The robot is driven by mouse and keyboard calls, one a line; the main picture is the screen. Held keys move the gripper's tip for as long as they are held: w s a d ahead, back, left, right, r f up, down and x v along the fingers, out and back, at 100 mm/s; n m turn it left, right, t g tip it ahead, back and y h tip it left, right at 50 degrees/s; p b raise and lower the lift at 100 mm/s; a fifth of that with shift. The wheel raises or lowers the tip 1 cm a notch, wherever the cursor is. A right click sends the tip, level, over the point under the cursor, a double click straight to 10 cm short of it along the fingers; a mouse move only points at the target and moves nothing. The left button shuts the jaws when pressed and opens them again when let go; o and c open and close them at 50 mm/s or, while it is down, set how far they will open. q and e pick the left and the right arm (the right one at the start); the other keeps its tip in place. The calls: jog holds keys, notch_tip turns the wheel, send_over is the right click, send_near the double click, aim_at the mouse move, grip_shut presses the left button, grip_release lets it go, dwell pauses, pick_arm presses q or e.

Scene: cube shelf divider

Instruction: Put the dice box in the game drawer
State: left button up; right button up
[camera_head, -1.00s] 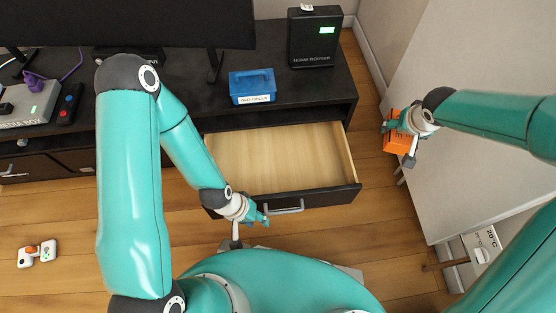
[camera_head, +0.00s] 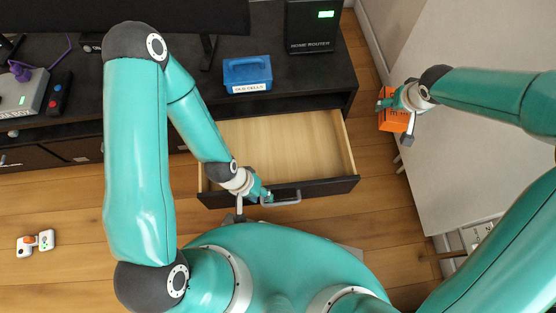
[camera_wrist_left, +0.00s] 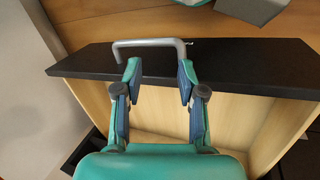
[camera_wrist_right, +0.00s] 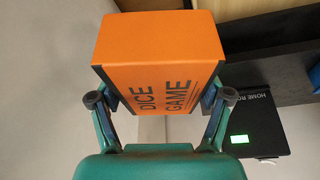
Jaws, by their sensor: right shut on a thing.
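The orange dice box (camera_head: 395,122) is held in my right gripper (camera_head: 396,104), off to the right of the drawer beside a pale panel. In the right wrist view the box (camera_wrist_right: 160,72) reads "DICE GAME", with the fingers (camera_wrist_right: 160,100) against its two sides. The game drawer (camera_head: 275,145) is pulled out under the black cabinet, and its pale wooden inside looks empty. My left gripper (camera_head: 264,197) is at the drawer's front, at the handle (camera_head: 288,199). In the left wrist view its fingers (camera_wrist_left: 157,80) are apart, one near each end of the handle (camera_wrist_left: 150,43).
On the cabinet top stand a blue box (camera_head: 247,74), a black home router (camera_head: 313,30) and a media box (camera_head: 28,92). A white controller (camera_head: 36,243) lies on the wooden floor at left. The pale panel (camera_head: 470,150) borders the right side.

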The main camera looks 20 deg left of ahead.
pick_arm(q)
jog(key=shift+r+p, duration=0.3)
pick_arm(e)
jog(key=s+a+f+n+g+y, duration=0.1)
jog(key=a+f+n, duration=0.25)
jog(key=a, duration=0.25)
jog(key=a+f+n+g+y, duration=0.1)
jog(key=a+f+n+y, duration=0.1)
jog(key=a+n, duration=0.35)
jog(key=s+a+f+n+g+y, duration=0.1)
jog(key=a+f+n, duration=0.2)
jog(key=a, duration=0.3)
pick_arm(q)
notch_tip(320, 180, down, 6)
jog(key=b, duration=0.5)
jog(key=shift+r+b, duration=0.15)
jog(key=shift+b, duration=0.2)
pick_arm(e)
jog(key=f, duration=2)
jog(key=shift+w+a, duration=0.15)
jog(key=shift+a, duration=0.05)
pick_arm(q)
jog(key=shift+f+b, duration=0.85)
pick_arm(e)
jog(key=shift+f, duration=0.65)
jog(key=o, duration=1.2)
pick_arm(q)
jog(key=shift+r, duration=0.1)
